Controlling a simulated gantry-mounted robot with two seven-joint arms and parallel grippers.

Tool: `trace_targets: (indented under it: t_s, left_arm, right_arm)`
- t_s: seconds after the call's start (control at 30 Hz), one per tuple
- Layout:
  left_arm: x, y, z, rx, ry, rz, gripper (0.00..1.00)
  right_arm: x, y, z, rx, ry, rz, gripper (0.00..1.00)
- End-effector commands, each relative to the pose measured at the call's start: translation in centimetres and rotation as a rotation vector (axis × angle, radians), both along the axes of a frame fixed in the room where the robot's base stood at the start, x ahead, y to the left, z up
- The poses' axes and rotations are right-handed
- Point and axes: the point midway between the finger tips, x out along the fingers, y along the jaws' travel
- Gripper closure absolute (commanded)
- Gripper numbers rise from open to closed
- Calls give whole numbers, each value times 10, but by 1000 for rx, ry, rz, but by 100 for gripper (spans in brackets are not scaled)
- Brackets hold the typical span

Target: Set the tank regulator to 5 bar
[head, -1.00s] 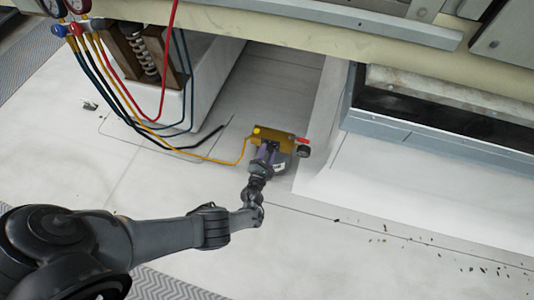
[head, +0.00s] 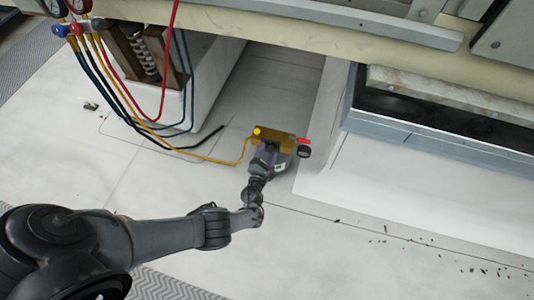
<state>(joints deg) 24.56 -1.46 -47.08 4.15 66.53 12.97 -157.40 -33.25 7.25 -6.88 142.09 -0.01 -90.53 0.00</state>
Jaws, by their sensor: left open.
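A brass-yellow regulator block (head: 288,134) sits on the pale roof floor near the middle of the head view. It has a round yellow fitting (head: 257,131) at its left end, and a red part (head: 304,141) and a dark round part (head: 304,152) at its right end. A scale or pressure reading cannot be made out. My left gripper (head: 269,147) is open at the front face of the block and hides part of it. Whether its fingers touch the regulator cannot be told. My right gripper is out of view.
A yellow hose (head: 240,162) runs left from the regulator towards a gauge manifold (head: 67,22) at the upper left. A black hose (head: 205,141) ends loose on the floor. A metal-edged unit (head: 440,140) stands at right. The floor in front is mostly clear.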

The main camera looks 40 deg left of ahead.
Motion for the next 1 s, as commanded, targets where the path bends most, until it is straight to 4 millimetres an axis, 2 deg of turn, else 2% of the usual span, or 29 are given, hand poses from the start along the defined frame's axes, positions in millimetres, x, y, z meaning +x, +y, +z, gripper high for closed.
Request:
trace_targets:
  t_s: [0.27, 0.7, 1.0]
  left_arm:
    - [-8, -4, 2, 0, -2, -1, 37]
    - [-72, -33, 2, -2, 1, -1, 37]
    - [-96, -44, 1, -1, 0, 0, 37]
  right_arm:
    - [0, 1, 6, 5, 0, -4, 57]
    - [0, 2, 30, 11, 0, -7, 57]
    - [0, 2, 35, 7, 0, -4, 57]
